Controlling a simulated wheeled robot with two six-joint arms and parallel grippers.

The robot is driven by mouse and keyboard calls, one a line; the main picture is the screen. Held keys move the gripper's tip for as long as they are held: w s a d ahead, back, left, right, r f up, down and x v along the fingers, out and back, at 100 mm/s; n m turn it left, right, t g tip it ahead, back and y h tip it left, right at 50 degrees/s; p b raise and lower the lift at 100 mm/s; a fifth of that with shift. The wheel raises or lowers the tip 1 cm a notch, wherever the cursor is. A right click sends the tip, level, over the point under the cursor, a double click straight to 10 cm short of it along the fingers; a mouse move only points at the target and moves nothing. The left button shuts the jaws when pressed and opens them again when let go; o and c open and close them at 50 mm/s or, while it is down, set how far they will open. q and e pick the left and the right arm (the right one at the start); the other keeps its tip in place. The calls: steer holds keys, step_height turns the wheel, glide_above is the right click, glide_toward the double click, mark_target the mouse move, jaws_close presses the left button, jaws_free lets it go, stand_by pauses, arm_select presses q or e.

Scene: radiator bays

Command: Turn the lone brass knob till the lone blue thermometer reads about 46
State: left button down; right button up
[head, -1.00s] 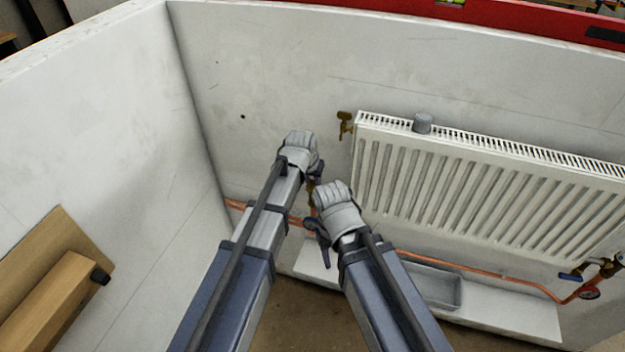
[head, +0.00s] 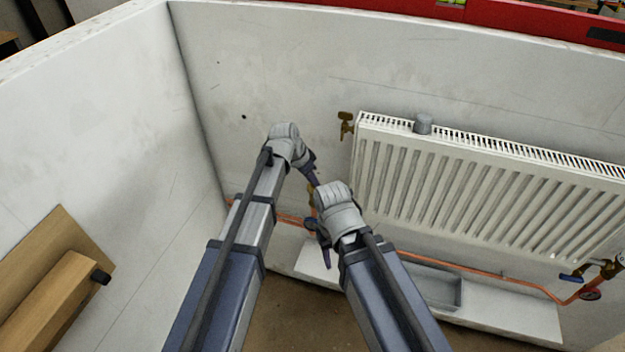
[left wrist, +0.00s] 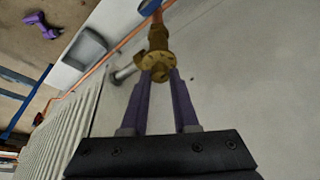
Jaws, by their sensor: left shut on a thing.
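The brass knob (left wrist: 155,66) sits on a valve at the copper pipe, between my left gripper's purple fingertips in the left wrist view. My left gripper (head: 313,180) is shut on it; in the head view only a little brass (head: 311,196) shows below the fingers. A round blue-rimmed thing (left wrist: 149,6), possibly the blue thermometer, is cut off at the top edge of the left wrist view, and no reading shows. My right gripper (head: 319,243) hangs low beside the left one, its fingers partly hidden by its own wrist.
A white radiator (head: 480,195) hangs right of the grippers, with a brass fitting (head: 346,120) at its upper left. A blue lever (head: 571,277) and a dial (head: 590,294) are at lower right. A grey tray (head: 462,292) lies below. A side wall (head: 110,120) bounds the left.

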arm_select(q)
steer(key=m, duration=0.2)
steer(key=m+g, duration=0.1)
steer(key=m, duration=0.1)
steer(key=m+g+h, duration=0.1)
steer(key=m, duration=0.1)
steer(key=shift+w+a+m, duration=0.1)
steer(key=shift+w+m, duration=0.2)
steer(key=shift+w, duration=0.05)
steer(key=shift+w+m+g, duration=0.1)
steer(key=shift+m+g, duration=0.9)
steer(key=shift+m, duration=1.2)
steer(key=c, duration=0.7)
jaws_free()
steer(key=p+v, duration=0.7)
steer(key=v, duration=0.1)
